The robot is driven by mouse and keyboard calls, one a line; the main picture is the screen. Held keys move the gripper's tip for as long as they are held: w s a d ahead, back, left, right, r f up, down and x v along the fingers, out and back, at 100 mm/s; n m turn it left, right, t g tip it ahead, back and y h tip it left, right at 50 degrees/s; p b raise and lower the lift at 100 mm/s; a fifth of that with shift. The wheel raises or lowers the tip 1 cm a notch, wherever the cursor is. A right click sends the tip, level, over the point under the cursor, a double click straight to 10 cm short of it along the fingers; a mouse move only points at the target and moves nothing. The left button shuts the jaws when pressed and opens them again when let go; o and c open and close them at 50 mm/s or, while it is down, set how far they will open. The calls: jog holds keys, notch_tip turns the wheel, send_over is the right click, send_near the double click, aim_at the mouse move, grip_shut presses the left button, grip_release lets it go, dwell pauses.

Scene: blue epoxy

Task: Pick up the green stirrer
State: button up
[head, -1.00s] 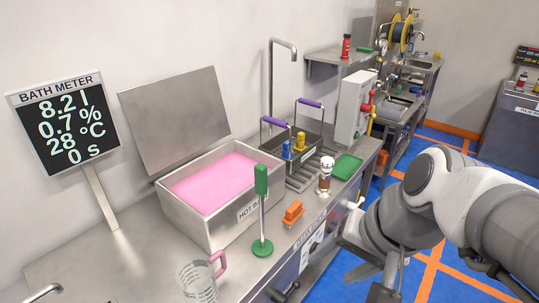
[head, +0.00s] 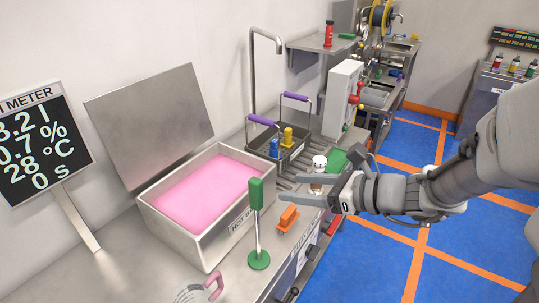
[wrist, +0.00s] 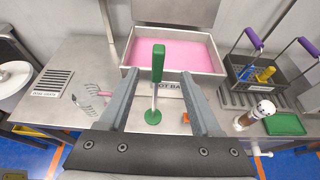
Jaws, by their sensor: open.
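The green stirrer (head: 256,196) stands upright on the steel counter in front of the hot bath, with a green block handle on top, a thin metal shaft and a round green foot. In the wrist view the stirrer (wrist: 157,72) shows between the two fingers, farther out beyond them. My gripper (head: 325,185) is open and empty, to the right of the stirrer near the counter's front edge. The fingers do not touch it.
The bath (head: 160,218) of pink liquid stands just behind the stirrer. An orange block (head: 288,218), a brown shaker with a white top (head: 318,170) and a pink-handled jug (head: 215,288) stand nearby. A basket (head: 285,165) with purple handles is at the back.

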aim_at(261, 185)
jog(key=x, duration=1)
jog(key=shift+s+b, duration=0.15)
jog(key=shift+b, duration=0.2)
jog(key=x, duration=0.5)
jog(key=shift+f, duration=0.25)
grip_shut()
dwell(0.4)
